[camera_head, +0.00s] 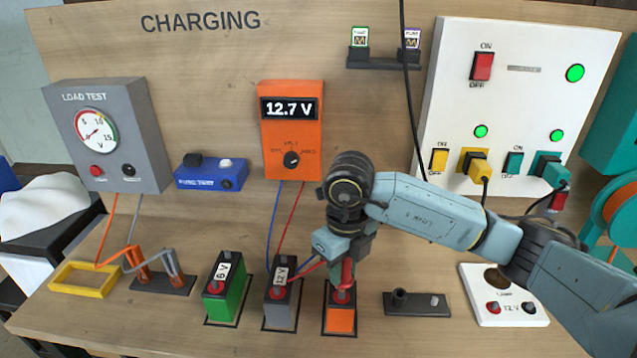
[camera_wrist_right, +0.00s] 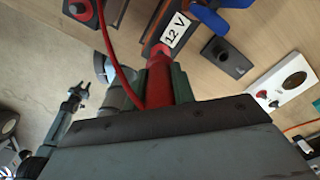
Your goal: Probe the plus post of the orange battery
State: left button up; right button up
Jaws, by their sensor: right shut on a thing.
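The orange battery (camera_head: 340,320) stands at the front of the bench, with a red post (camera_head: 341,297) at its near end. My right gripper (camera_head: 346,272) is shut on the red probe (camera_wrist_right: 158,85), directly above this battery. The probe points down at the red post, and its tip appears to touch it. In the wrist view the battery's 12 V label (camera_wrist_right: 176,32) shows beyond the probe. A blue piece (camera_wrist_right: 210,20) shows beside that label. The orange meter (camera_head: 292,135) reads 12.7 V.
The grey 12 V battery (camera_head: 281,306) stands close on the left, with the green 6 V battery (camera_head: 223,300) beyond it. Blue and red leads hang from the meter.

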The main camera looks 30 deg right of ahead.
jog(key=shift+s+f, duration=0.15)
jog(key=shift+f, duration=0.05)
dwell(0.6)
jog(key=shift+r+p, duration=2.4)
jog(key=shift+r, duration=1.3)
jog(key=shift+w+f, duration=0.1)
jog(key=shift+w, duration=0.1)
